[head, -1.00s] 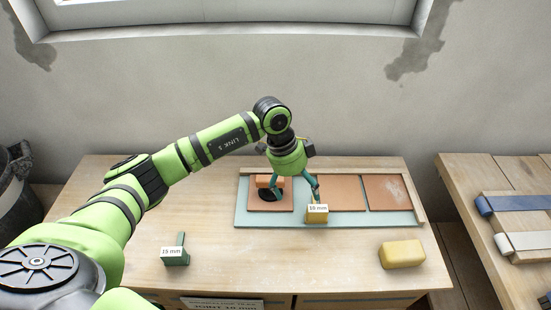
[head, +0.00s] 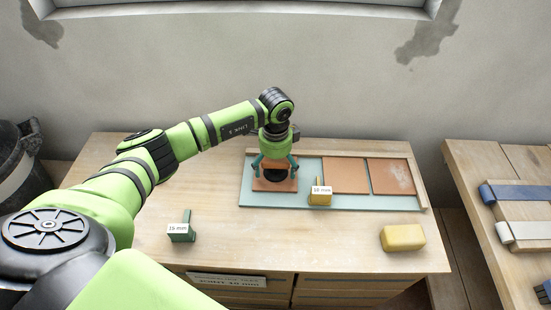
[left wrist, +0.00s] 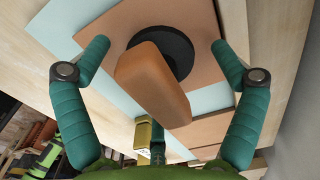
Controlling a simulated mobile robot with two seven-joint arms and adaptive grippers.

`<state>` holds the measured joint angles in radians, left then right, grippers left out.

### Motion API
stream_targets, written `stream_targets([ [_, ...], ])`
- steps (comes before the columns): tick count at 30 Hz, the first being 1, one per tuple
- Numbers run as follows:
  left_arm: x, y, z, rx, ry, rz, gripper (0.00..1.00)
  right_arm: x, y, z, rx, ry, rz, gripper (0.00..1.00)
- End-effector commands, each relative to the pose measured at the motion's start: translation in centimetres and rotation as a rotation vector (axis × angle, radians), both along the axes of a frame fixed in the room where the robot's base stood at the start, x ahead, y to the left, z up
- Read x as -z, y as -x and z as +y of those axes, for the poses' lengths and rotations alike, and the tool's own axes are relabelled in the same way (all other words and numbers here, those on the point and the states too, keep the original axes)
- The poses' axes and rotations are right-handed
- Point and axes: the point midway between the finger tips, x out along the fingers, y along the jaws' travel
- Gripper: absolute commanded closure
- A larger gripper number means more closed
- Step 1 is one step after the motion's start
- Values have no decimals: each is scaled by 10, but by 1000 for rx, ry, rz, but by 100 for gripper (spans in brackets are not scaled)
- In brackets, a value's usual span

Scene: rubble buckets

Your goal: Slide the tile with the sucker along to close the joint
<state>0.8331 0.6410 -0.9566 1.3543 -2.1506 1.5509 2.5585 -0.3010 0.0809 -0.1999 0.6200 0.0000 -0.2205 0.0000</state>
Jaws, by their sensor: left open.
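The terracotta tile (head: 263,186) lies at the left end of the pale blue board (head: 262,200). The sucker, a black disc with an orange handle (left wrist: 152,84), sits on this tile. My left gripper (head: 277,171) is over the sucker. In the left wrist view its teal fingers are spread wide on either side of the orange handle, not touching it. Two more tiles (head: 345,175) lie to the right, beyond a wide gap. A yellow spacer block (head: 320,198) labelled 10 mm stands at the front of that gap. My right gripper is not in view.
A green block (head: 181,232) labelled 15 mm stands at the front left of the bench. A yellow sponge-like block (head: 402,238) lies at the front right. A wooden strip (head: 330,155) runs behind the tiles.

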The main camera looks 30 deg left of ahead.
Motion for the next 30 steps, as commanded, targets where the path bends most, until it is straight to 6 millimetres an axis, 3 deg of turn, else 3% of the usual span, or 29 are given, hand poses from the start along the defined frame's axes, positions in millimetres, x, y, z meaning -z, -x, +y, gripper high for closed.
stream_targets([
  [5,0,0,0,1,1,0,6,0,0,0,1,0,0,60],
  [8,0,0,0,1,1,0,38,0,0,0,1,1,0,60],
  [12,0,0,0,1,0,-1,93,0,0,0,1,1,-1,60],
  [14,1,0,0,0,0,-1,99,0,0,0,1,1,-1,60],
  [20,3,1,0,0,-1,3,100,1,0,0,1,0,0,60],
  [21,3,1,1,0,-1,4,68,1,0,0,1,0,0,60],
  [24,4,2,1,0,-3,4,100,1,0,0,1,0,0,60],
  [29,4,0,-1,0,-2,2,100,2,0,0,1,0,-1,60],
  [30,4,-1,-2,-1,-2,2,51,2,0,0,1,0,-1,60],
])
